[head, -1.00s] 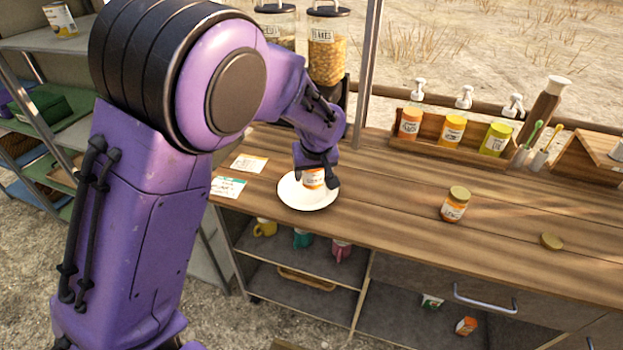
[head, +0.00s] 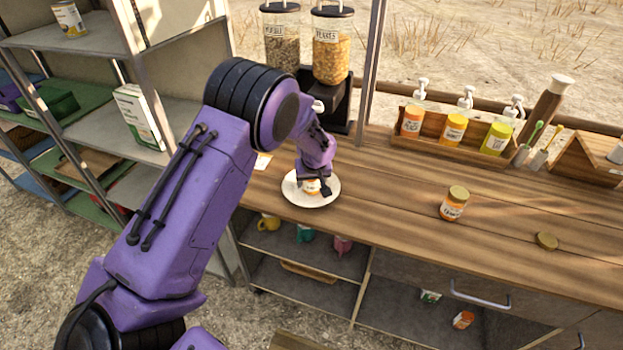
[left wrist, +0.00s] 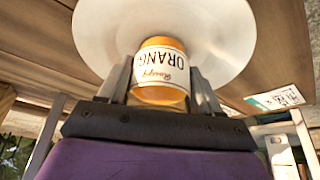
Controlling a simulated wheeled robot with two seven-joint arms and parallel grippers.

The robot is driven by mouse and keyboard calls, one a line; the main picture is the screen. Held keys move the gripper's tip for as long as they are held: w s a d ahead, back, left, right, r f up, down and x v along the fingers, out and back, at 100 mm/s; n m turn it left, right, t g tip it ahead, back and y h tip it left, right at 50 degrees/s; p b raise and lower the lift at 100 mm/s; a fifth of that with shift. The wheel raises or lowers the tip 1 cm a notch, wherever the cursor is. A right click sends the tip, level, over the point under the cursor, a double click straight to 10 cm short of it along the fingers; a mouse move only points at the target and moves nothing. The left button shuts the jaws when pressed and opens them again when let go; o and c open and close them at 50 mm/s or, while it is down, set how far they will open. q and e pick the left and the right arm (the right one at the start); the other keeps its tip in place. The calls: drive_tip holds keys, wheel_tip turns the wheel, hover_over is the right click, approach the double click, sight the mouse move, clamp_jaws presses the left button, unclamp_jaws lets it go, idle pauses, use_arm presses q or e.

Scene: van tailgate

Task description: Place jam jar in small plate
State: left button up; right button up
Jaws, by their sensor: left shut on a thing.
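The small white plate (head: 296,199) lies on the wooden counter at its left end; it also fills the top of the left wrist view (left wrist: 100,30). A jam jar with an orange band and a white label (head: 310,187) is over the middle of the plate. In the left wrist view the jar (left wrist: 160,68) shows its "ORANGE" label upside down between the fingers. My left gripper (head: 314,184) is shut on this jar from above and hides its top. The jar's base looks at or very near the plate surface; I cannot tell whether it touches. My right gripper is out of view.
A pump-bottle rack (head: 440,143) and cereal dispensers (head: 331,50) stand behind. The counter between plate and second jar is clear.

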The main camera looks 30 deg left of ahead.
use_arm(q)
drive_tip(key=o, duration=1.3)
drive_tip(key=shift+r, duration=0.15)
drive_tip(key=b+v, duration=0.1)
drive_tip(key=v, duration=1.1)
drive_tip(key=shift+w, duration=0.1)
